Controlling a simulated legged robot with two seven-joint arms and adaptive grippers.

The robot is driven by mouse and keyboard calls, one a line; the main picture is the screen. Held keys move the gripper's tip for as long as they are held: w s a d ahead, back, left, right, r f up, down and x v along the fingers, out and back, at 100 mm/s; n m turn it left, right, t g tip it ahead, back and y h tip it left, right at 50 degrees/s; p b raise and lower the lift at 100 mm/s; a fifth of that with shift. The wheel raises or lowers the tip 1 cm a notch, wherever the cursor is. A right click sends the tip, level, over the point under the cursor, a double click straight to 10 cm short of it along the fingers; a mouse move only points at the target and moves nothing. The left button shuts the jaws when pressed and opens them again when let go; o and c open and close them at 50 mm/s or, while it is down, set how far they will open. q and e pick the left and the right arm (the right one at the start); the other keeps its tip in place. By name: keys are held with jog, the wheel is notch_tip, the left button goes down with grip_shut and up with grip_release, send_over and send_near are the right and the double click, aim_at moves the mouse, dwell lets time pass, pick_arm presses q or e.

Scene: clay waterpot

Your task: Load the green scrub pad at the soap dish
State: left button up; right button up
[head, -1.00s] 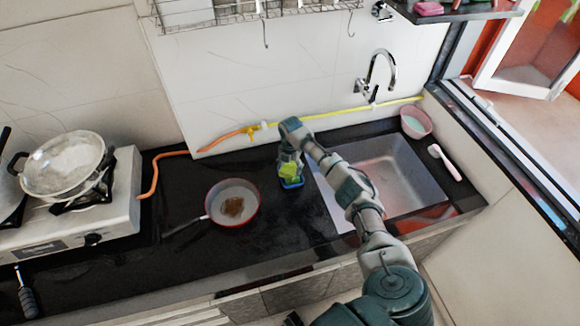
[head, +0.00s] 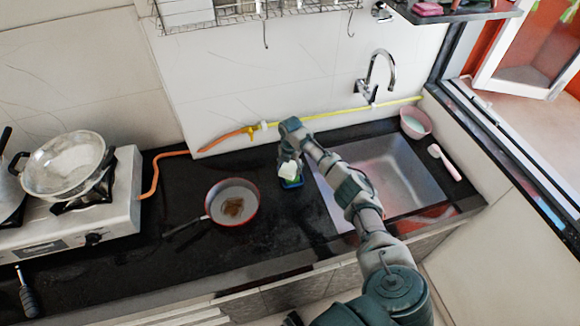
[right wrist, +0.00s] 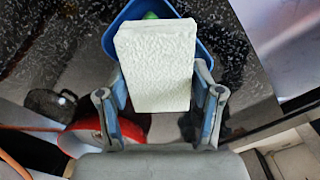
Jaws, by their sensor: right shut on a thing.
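My right gripper (head: 289,157) is above the counter, left of the sink. In the right wrist view the gripper (right wrist: 160,92) is shut on a pale, whitish block (right wrist: 155,62), which looks like the scrub pad with a pale face showing. The block also shows white in the head view (head: 289,170). The blue soap dish (head: 292,184) is just below it, and its rim shows behind the block in the right wrist view (right wrist: 196,44). A small bit of green (right wrist: 150,15) shows inside the dish. I cannot tell whether the block touches the dish. My left gripper is not in view.
A red-rimmed frying pan (head: 233,201) stands left of the dish. The sink (head: 400,180) is to the right, with a pink bowl (head: 416,123) and a white-and-pink brush (head: 445,163) beyond it. A stove (head: 125,205) with a wok (head: 64,165) is far left.

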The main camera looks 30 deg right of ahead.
aim_at(290, 166)
jog(key=shift+r+p, duration=0.25)
jog(key=shift+p, duration=0.05)
notch_tip(290, 166, up, 2)
jog(key=shift+r+p, duration=0.2)
jog(key=shift+p, duration=0.9)
notch_tip(290, 166, up, 4)
jog(key=p, duration=0.3)
jog(key=shift+r+p, duration=0.1)
jog(key=shift+p, duration=0.2)
